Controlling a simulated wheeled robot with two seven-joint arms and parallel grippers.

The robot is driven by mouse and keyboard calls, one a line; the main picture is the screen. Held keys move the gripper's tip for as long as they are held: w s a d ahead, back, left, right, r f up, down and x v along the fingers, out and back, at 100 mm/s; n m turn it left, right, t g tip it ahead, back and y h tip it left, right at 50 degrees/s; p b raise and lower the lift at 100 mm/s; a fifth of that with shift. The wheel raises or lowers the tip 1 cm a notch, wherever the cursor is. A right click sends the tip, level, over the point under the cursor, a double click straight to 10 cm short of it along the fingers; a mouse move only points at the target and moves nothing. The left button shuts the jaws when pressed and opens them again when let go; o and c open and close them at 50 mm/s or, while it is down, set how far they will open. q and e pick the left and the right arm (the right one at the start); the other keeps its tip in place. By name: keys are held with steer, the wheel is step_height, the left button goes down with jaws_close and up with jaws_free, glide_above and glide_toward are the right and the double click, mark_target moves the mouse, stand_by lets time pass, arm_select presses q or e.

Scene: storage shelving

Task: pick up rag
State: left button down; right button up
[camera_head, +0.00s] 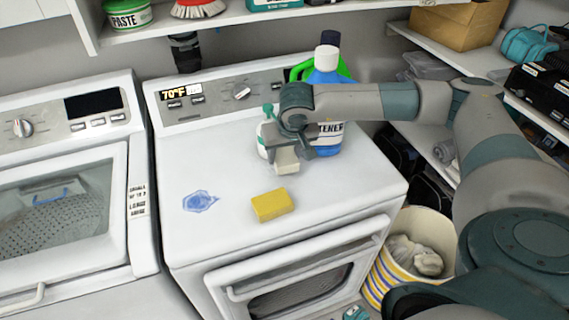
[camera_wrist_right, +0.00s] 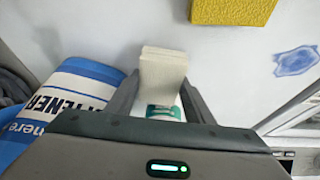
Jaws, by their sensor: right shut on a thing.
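The rag (camera_head: 287,162) looks like a small cream, folded block above the top of the right-hand white machine. My right gripper (camera_head: 289,150) points down and is shut on it. In the right wrist view the rag (camera_wrist_right: 162,75) sticks out between the two fingers of the gripper (camera_wrist_right: 160,100). I cannot tell whether the rag still touches the machine top. My left gripper is not in view.
A yellow sponge (camera_head: 272,204) and a blue stain (camera_head: 200,201) are on the machine top (camera_head: 235,180). A blue bottle (camera_head: 327,75) stands close behind my gripper. A striped basket (camera_head: 384,280) stands at the lower right. Shelves (camera_head: 235,17) run above and to the right.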

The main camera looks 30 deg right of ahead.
steer(key=s+d+r+b, duration=0.5)
steer(key=s+d+r, duration=0.2)
steer(key=s+r, duration=0.1)
steer(key=shift+s+d, duration=0.35)
steer(key=shift+d, duration=0.05)
steer(key=o, duration=0.6)
steer(key=c, duration=0.4)
